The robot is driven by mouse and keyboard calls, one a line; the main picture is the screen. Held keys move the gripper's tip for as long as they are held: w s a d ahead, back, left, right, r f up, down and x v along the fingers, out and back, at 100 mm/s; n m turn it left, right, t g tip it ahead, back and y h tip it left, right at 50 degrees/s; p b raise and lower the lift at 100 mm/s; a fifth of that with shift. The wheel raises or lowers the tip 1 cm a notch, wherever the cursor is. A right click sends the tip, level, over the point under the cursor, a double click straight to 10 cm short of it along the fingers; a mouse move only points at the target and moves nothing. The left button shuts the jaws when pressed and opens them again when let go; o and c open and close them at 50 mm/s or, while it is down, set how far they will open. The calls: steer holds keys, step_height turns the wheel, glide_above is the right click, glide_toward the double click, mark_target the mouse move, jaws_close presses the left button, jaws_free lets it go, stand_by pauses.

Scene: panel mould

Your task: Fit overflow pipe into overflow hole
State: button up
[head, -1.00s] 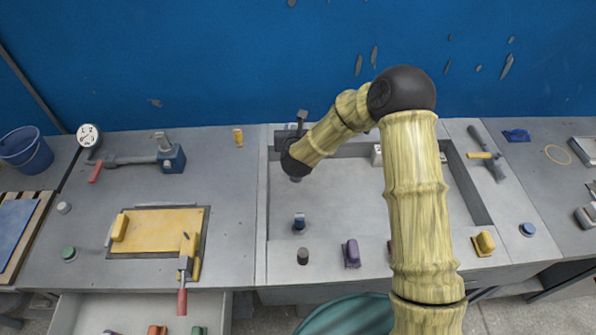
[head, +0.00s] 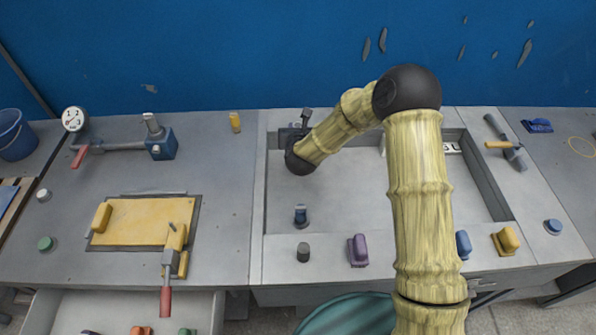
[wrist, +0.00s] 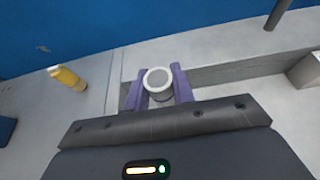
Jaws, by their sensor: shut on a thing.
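My gripper (wrist: 159,90) has purple fingers, shut on a short grey pipe (wrist: 159,75) with a pale round rim; the wrist view looks onto its end. In the head view my gripper (head: 305,118) is at the back left corner of the sunken tray (head: 345,205), mostly hidden behind my dark wrist joint. The pipe cannot be made out in the head view. The wrist view shows the pipe over the tray's rim and wall. I cannot tell whether it touches anything. No overflow hole can be made out in either view.
A yellow object (wrist: 66,78) stands left of my gripper on the bench; it also shows in the head view (head: 235,122). A blue fitting (head: 301,216) stands inside the tray. A dark cylinder (head: 303,252) and a purple block (head: 358,250) sit along the front rim.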

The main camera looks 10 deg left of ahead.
stand_by(0.3)
steer(key=shift+f+p, duration=0.55)
steer(key=shift+f, duration=2.55)
steer(key=shift+f, duration=1.85)
steer(key=shift+f, duration=0.15)
steer(key=o, duration=1)
